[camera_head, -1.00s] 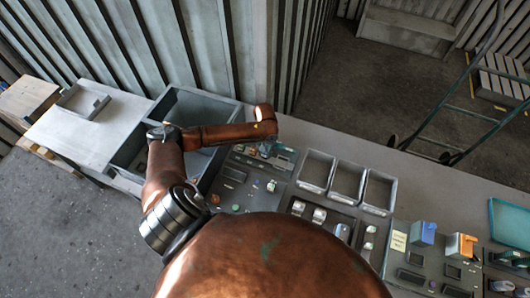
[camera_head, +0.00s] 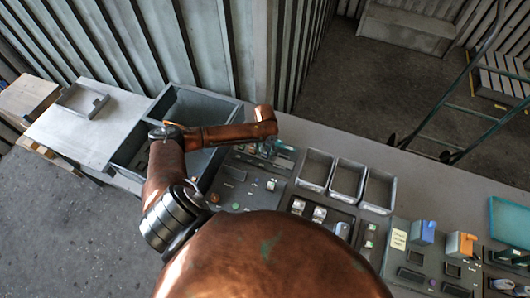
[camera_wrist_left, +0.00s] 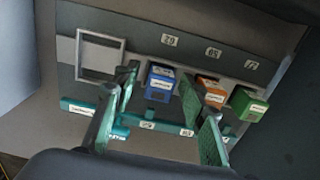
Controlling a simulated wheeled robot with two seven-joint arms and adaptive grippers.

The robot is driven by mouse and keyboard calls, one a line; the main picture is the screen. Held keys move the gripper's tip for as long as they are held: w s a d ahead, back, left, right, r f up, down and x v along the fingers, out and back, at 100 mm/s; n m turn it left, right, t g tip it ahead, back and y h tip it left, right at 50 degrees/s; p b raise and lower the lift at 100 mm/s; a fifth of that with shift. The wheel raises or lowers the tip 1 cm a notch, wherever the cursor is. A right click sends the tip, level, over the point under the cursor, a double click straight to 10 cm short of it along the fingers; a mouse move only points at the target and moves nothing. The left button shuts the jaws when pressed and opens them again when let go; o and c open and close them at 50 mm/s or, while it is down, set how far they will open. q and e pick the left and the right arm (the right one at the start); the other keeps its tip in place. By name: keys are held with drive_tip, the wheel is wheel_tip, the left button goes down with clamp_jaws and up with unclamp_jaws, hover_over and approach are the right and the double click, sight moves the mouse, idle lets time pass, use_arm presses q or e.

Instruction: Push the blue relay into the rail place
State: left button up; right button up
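The blue relay (camera_wrist_left: 160,84) shows in the left wrist view, with a white label on its front. It is on the dark panel in a row with an orange relay (camera_wrist_left: 212,90) and a green relay (camera_wrist_left: 248,103). My left gripper (camera_wrist_left: 158,92) is open, with one green-padded finger on each side of the blue relay. Gaps show between the relay and both fingers. How deep the relay sits in its place cannot be told. In the head view my left gripper (camera_head: 267,148) is small over the panel beside the grey bins. My right gripper is not in view.
A pale square frame (camera_wrist_left: 101,56) is left of the blue relay. In the head view, three grey bins (camera_head: 347,180) stand right of the gripper and a large grey box (camera_head: 190,103) left. Other blue (camera_head: 423,232) and orange (camera_head: 461,244) parts stand on a panel farther right.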

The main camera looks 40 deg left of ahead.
use_arm(q)
wheel_tip(320, 180, up, 12)
idle(0.7)
idle(0.5)
